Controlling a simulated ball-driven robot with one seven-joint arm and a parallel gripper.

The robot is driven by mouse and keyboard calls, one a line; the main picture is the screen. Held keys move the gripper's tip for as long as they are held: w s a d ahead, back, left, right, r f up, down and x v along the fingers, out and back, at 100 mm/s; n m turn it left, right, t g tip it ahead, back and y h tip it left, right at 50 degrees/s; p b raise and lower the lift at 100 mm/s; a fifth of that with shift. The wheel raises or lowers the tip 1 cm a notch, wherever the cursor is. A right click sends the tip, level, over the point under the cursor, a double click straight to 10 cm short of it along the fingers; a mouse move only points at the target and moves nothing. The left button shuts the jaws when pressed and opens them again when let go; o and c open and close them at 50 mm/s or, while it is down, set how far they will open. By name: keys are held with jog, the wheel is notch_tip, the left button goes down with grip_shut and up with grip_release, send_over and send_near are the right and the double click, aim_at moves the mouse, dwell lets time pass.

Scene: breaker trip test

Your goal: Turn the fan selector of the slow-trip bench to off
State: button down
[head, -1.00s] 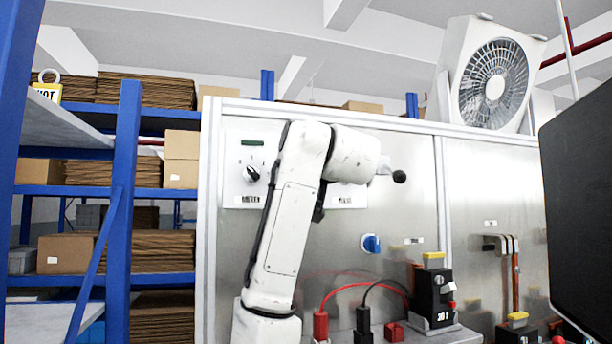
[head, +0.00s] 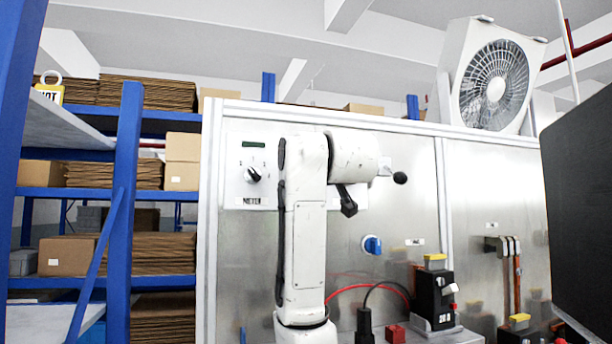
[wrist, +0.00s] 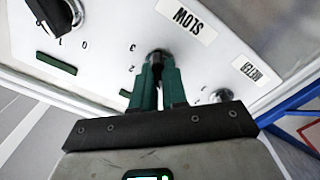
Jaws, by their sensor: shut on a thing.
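The bench panel (head: 230,270) stands ahead, with a fan (head: 494,85) on top. In the wrist view, my gripper (wrist: 158,72) has its green fingers closed on a small dark knob (wrist: 157,57) beside the label SLOW (wrist: 187,20). The fingers cover most of that knob, so its pointing direction is hard to tell. No readable label names the fan selector. In the head view, my arm hides the gripper and the held knob.
A METER label (wrist: 252,70) and its knob (wrist: 220,95) are to the right in the wrist view. In the head view, a blue knob (head: 372,244), a black ball-ended lever (head: 400,178) and red and black leads stand right of my arm. Blue shelving (head: 125,200) is left.

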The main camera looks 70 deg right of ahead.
jog(key=shift+n, duration=0.4)
jog(key=c, duration=1.2)
grip_release()
jog(key=shift+o, duration=0.2)
jog(key=b+v, duration=0.3)
jog(key=v, duration=0.7)
jog(key=shift+s+a, duration=0.25)
jog(key=shift+a, duration=0.05)
